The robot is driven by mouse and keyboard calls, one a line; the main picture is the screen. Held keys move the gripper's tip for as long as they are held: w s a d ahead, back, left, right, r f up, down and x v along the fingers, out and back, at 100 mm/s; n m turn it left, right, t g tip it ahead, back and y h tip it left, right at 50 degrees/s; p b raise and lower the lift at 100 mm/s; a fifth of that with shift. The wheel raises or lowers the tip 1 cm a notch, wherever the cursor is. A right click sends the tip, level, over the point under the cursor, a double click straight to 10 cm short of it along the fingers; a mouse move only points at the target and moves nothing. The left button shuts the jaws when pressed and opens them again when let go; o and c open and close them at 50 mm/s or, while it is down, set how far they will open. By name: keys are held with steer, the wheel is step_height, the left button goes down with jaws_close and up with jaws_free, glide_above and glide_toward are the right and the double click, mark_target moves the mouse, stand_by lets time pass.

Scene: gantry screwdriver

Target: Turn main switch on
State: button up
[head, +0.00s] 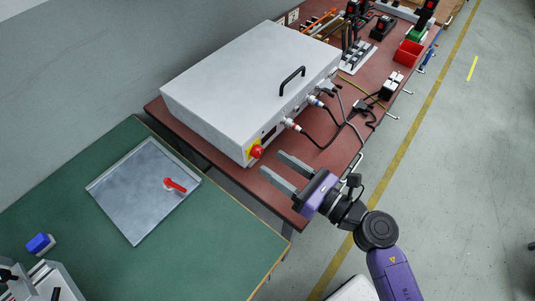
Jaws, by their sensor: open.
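The main switch (256,151) is a red rotary knob on a yellow plate. It sits at the near left corner of the front face of a large white control box (235,75). The knob's exact angle is too small to tell. My gripper (271,165) is purple with two grey fingers. It is open and empty, just right of and below the knob in the picture. The fingers point left toward the switch and appear apart from it; the exact depth gap cannot be told.
The box stands on a reddish-brown table (318,188). Cables (318,138) plug into its front, right of the switch. A green table (205,250) at left holds a metal plate (140,195) with a red handle (175,185). A red bin (408,53) is farther back. Floor at right is clear.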

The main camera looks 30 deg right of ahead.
mark_target(260, 155)
steer(key=shift+x, duration=2.05)
jaws_close()
